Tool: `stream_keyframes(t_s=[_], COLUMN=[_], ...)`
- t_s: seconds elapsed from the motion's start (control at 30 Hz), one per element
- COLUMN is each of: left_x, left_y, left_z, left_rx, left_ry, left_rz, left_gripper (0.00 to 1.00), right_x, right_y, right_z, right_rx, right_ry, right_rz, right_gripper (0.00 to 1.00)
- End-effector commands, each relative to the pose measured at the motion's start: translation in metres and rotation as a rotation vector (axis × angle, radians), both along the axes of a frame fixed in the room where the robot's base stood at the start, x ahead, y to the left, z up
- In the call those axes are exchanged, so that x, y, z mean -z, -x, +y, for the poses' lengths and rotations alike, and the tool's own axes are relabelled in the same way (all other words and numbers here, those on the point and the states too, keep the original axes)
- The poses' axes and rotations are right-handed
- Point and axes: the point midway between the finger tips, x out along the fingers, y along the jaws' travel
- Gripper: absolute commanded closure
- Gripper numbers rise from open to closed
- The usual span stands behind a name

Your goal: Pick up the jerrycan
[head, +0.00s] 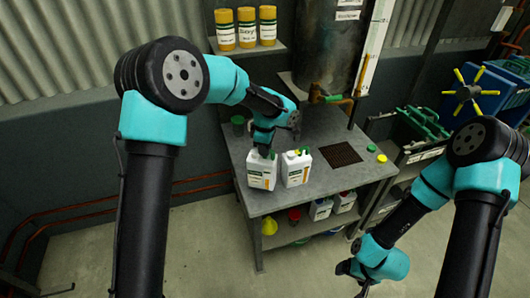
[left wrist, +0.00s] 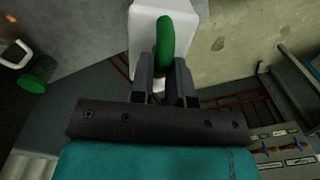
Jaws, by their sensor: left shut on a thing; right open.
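Two white jerrycans with printed labels are at the grey metal table. My left gripper (head: 264,151) is over the left jerrycan (head: 261,174), shut on its top. In the left wrist view, the fingers of this gripper (left wrist: 166,72) close around a green handle on the white jerrycan (left wrist: 146,22). The can looks upright; I cannot tell whether its base touches the table. My right gripper (head: 354,279) is open and empty, low at the front right, away from the table.
The table (head: 333,185) has a dark grate (head: 341,154) and yellow and green caps at its right. A large metal tank (head: 325,50) stands behind. Several yellow canisters (head: 246,28) line a wall shelf. More containers sit on the lower shelf, including a yellow funnel (head: 269,226).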

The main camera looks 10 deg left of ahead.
Motion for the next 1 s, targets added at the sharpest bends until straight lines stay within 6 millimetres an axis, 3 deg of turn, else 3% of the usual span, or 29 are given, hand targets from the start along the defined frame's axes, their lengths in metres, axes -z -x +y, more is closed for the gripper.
stream_keyframes(t_s=[0.27, 0.7, 1.0], left_x=[-0.002, -0.011, -0.014], left_y=[0.027, 0.119, 0.152], left_z=[-0.005, -0.022, -0.028], left_rx=[0.003, 0.005, 0.002], left_ry=[-0.001, -0.002, 0.0], left_rz=[0.002, 0.002, 0.001], left_gripper=[1.0, 1.0, 1.0], right_x=[0.0, 0.0, 0.0], right_y=[0.0, 0.0, 0.0], right_z=[0.0, 0.0, 0.0], right_rx=[0.0, 0.0, 0.0], right_ry=[0.0, 0.0, 0.0], right_rz=[0.0, 0.0, 0.0], right_gripper=[0.15, 0.15, 0.15])
